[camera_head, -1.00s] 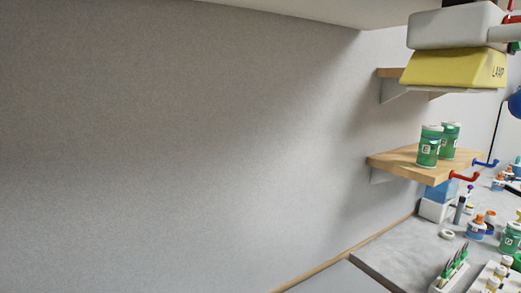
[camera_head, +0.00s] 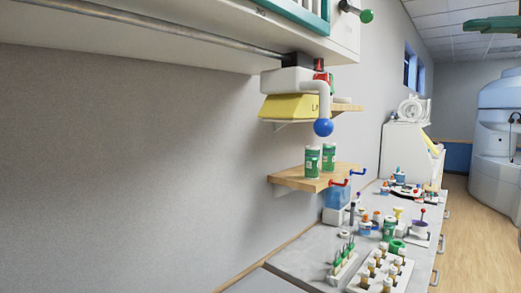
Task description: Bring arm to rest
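My arm and my gripper do not show in the head view, so I cannot see how the arm is held or whether the gripper is open or shut.
A grey wall (camera_head: 120,160) fills the left. Wooden shelves, the lower one (camera_head: 290,179) holding green-labelled containers (camera_head: 312,161), hang above a crowded grey counter (camera_head: 300,252). An overhead cabinet (camera_head: 345,38) is above. Open wooden floor (camera_head: 462,240) lies right, before a large pale machine (camera_head: 495,135).

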